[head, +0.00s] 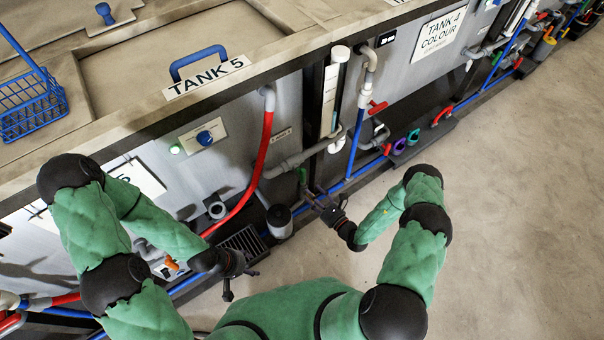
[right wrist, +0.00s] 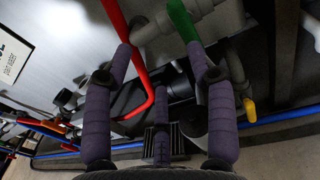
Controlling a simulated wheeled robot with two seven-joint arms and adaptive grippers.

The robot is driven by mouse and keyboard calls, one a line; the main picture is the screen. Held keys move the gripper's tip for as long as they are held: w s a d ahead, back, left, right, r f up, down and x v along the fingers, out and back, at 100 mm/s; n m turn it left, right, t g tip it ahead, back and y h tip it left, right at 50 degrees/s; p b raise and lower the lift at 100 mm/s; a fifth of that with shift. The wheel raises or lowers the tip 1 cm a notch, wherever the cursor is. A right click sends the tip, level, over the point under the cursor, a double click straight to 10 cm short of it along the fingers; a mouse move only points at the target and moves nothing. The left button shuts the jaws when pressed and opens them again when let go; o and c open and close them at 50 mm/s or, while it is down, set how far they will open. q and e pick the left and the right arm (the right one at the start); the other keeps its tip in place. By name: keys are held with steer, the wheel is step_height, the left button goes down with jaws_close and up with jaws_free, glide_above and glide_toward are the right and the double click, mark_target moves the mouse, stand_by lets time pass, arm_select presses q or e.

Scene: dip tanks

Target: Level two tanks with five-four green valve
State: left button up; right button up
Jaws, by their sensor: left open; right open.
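The green valve handle (head: 302,175) sits low on the grey pipework between tank 5 (head: 225,125) and tank 4 (head: 400,75). In the right wrist view the green handle (right wrist: 182,22) stands at the top, close to the tip of the right-hand finger. I cannot tell whether they touch. My right gripper (head: 316,198) is open just below the handle in the head view; its spread fingers also show in the right wrist view (right wrist: 157,60). My left gripper (head: 235,278) is open and empty, low in front of tank 5 near a floor grate.
A red pipe (head: 266,150) runs down tank 5's front. A clear level tube (head: 333,95) stands between the tanks. A red valve handle (head: 377,108) and purple (head: 399,146) and teal (head: 413,137) handles are right of the green one. The floor (head: 510,220) at right is clear.

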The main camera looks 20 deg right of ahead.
mark_target(303, 176)
steer(key=shift+m+t+h, duration=0.4)
steer(key=shift+h, duration=0.1)
steer(key=b+x, duration=0.1)
steer(key=x, duration=0.2)
steer(key=d+b+x, duration=0.1)
steer(key=x, duration=0.3)
steer(key=b+x, duration=0.1)
steer(key=x, duration=0.2)
steer(key=shift+w+d+f, duration=0.15)
steer(key=shift+w+d, duration=0.05)
steer(key=shift+w, duration=0.4)
jaws_close()
